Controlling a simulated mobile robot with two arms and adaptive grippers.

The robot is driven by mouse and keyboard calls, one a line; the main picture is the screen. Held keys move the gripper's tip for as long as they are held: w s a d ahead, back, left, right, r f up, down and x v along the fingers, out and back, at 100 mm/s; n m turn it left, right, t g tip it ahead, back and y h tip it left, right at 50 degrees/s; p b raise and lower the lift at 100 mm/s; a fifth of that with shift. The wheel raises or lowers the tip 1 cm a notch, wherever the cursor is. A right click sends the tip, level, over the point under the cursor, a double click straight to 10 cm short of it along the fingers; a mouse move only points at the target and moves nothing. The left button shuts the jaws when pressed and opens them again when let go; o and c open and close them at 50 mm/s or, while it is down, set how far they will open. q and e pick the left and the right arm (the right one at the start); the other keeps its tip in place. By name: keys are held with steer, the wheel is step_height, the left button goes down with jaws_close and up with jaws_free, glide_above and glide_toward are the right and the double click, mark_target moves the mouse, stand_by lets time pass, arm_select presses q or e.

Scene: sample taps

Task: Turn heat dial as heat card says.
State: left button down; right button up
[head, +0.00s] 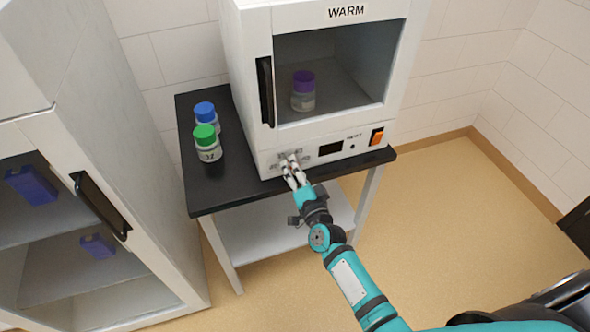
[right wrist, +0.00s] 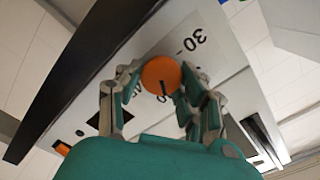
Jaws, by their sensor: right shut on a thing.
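The orange heat dial (right wrist: 161,75) sits on the white front panel of the incubator marked WARM (head: 262,152). My right gripper (head: 291,166) is at the left part of this panel. In the right wrist view its fingers are shut on the dial, one on each side. A dark line on the dial points toward the lower edge of that view. A printed 30 shows beside the dial, and other numbers are partly hidden by the fingers. In the head view the gripper covers the dial. I cannot make out a heat card. My left gripper is not in view.
A purple-capped bottle (head: 303,91) stands inside the incubator. A blue-capped bottle (head: 204,113) and a green-capped bottle (head: 207,143) stand on the black tabletop (head: 226,197). An orange switch (head: 377,137) is at the panel's right. A white cabinet (head: 140,170) stands left.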

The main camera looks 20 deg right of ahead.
stand_by(0.3)
steer(key=o, duration=1.1)
steer(key=s, duration=1.2)
steer(key=shift+d, duration=0.25)
